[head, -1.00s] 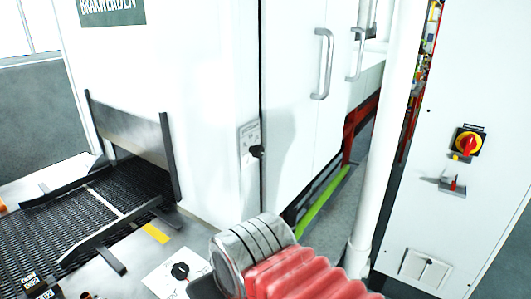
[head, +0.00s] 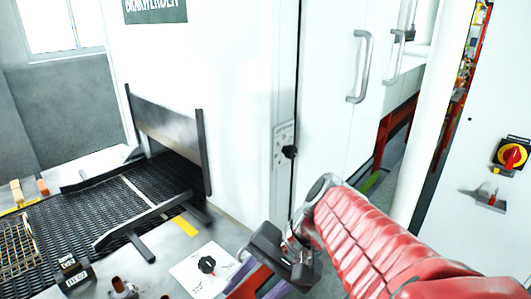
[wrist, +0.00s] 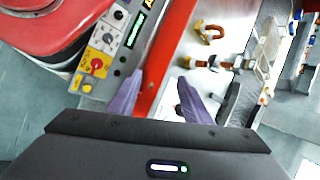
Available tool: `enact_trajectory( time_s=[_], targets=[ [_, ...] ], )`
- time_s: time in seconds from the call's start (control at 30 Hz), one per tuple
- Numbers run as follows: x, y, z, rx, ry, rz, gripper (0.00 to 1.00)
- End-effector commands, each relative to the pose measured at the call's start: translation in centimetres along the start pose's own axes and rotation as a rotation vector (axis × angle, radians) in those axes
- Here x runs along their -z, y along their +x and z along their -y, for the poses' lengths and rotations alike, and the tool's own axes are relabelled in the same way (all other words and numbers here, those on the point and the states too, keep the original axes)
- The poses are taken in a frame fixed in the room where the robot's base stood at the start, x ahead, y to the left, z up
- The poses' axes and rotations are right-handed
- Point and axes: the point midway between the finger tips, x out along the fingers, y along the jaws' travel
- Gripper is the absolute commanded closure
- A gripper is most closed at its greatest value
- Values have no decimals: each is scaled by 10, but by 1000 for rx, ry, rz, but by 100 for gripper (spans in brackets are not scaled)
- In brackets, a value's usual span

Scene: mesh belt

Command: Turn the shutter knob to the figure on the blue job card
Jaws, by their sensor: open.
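In the head view, a black knob (head: 207,265) sits on a white plate on the grey table, left of my gripper (head: 258,283). Another black knob (head: 289,152) is on a narrow plate on the white machine's wall. I cannot tell which is the shutter knob, and their markings are too small to read. In the wrist view, my gripper (wrist: 160,92) has its two purple fingers apart with nothing held between them. The blue job card cannot be made out in either view.
A dark mesh belt (head: 90,225) runs into the machine under a metal flap (head: 168,128). A wire basket (head: 17,250) is at the left. A red-and-yellow switch (head: 511,154) is on the right cabinet. The wrist view shows a control panel (wrist: 108,45) beside a red beam (wrist: 165,55).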

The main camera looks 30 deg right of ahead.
Motion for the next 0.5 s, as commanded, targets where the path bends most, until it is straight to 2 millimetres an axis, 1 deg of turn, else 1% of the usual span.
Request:
enact_trajectory(
  time_s=[0.03,0.17,0.27,0.37,0.5],
  targets=[
    [6,-4,2,48,69,25,55],
    [20,-19,13,183,219,87,55],
    [37,-36,20,292,364,107,55],
    [57,-58,26,404,526,117,55],
    [86,-92,27,568,740,143,55]
  ],
)
